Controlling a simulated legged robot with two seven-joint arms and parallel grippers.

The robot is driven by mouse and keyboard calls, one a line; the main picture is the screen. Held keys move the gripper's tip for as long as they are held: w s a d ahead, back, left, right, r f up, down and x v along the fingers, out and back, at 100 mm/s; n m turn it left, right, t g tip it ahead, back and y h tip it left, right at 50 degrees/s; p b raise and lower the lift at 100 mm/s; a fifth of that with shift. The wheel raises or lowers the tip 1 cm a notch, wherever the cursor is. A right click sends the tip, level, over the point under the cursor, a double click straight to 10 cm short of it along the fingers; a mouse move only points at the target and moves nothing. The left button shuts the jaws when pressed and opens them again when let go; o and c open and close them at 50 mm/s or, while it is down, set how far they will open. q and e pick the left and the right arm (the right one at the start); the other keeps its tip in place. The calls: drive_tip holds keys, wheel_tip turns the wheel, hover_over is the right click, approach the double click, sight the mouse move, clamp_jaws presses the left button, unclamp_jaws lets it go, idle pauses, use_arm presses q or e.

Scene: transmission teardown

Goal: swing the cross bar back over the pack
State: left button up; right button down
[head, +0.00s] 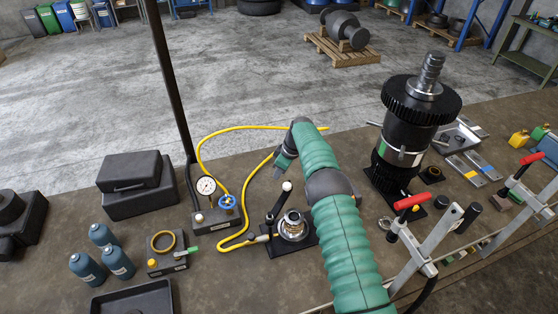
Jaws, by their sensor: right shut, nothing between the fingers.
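A chrome round pack (293,226) sits on a black base plate (275,251) at the middle of the bench. A short black bar with a white ball knob (287,186), which looks like the cross bar (277,205), stands out to the back left of the pack, beside it and not over it. My right arm, in a green sleeve, reaches up from the bottom. Its gripper (277,178) is shut and empty, pointing down just behind and left of the knob, seemingly apart from it; the exact gap is unclear. My left gripper is out of view.
A yellow hose (199,152) loops around the pack's base from a gauge block (217,219). A tall black gear shaft assembly (405,125) stands right of my arm. Red-handled clamps (411,202) stand at the right. Bottles (103,236) and black boxes (130,170) are left.

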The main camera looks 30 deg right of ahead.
use_arm(q)
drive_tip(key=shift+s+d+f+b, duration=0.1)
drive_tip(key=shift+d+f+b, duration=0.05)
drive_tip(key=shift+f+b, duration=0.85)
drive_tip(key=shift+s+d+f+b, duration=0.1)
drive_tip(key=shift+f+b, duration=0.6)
drive_tip(key=shift+b, duration=0.45)
use_arm(e)
drive_tip(key=s+d+m+h, duration=0.1)
drive_tip(key=s+d+m, duration=0.2)
drive_tip(key=s, duration=0.4)
drive_tip(key=s+d+m+h, duration=0.1)
drive_tip(key=s+d+m, duration=0.2)
drive_tip(key=s, duration=0.4)
drive_tip(key=shift+s+m+t, duration=0.2)
drive_tip(key=shift+m+t, duration=0.1)
drive_tip(key=shift+m, duration=0.6)
drive_tip(key=shift+d+r, duration=0.15)
drive_tip(key=shift+r, duration=0.05)
